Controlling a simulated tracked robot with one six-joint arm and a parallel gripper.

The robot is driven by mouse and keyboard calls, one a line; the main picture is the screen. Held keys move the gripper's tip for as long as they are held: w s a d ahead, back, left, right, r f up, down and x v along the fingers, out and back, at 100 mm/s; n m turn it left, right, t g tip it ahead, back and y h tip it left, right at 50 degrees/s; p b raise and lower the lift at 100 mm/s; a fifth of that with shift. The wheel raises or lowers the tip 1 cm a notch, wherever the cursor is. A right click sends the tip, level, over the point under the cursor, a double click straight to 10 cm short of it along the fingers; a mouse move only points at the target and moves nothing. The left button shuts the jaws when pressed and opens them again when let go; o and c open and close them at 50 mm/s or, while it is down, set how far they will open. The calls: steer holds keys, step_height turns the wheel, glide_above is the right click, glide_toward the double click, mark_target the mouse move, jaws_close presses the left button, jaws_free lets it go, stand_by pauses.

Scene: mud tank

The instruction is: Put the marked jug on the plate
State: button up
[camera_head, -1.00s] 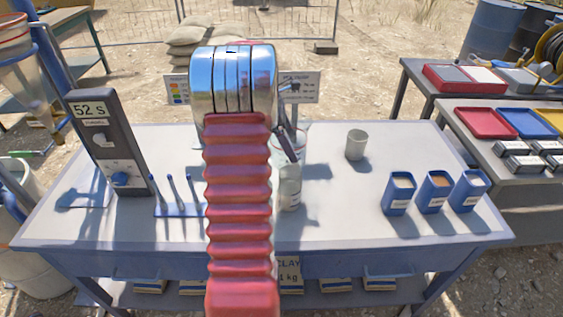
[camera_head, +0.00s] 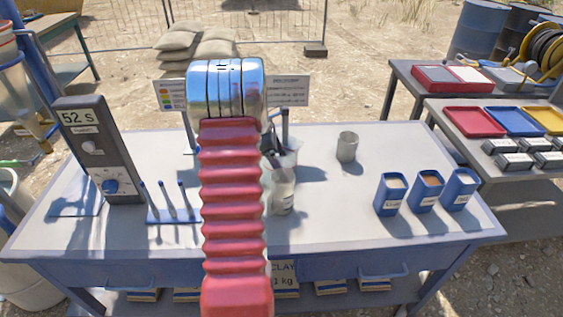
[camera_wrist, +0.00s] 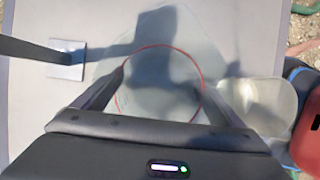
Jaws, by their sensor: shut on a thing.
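The marked jug is a clear vessel (camera_head: 284,160), partly hidden behind my arm in the head view. In the wrist view the jug (camera_wrist: 160,100) is seen from above with a thin red ring, and a dark shadow falls across it. My gripper (camera_wrist: 160,85) has one dark finger on each side of the jug and is shut on it. In the head view, dark finger parts of my gripper (camera_head: 284,130) show at the jug's top. I cannot make out the plate; it may be hidden behind my arm or under the jug.
A clear jar (camera_head: 282,195) stands close in front of the jug. A grey cup (camera_head: 347,147) and several blue containers (camera_head: 428,192) stand to the right. At left are a timer post (camera_head: 98,155) and a rack of thin tools (camera_head: 172,202). The table between jar and blue containers is clear.

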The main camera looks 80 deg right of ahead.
steer(key=shift+f, duration=0.1)
steer(key=o, duration=0.9)
steer(key=v, duration=1.2)
steer(key=shift+c, duration=0.2)
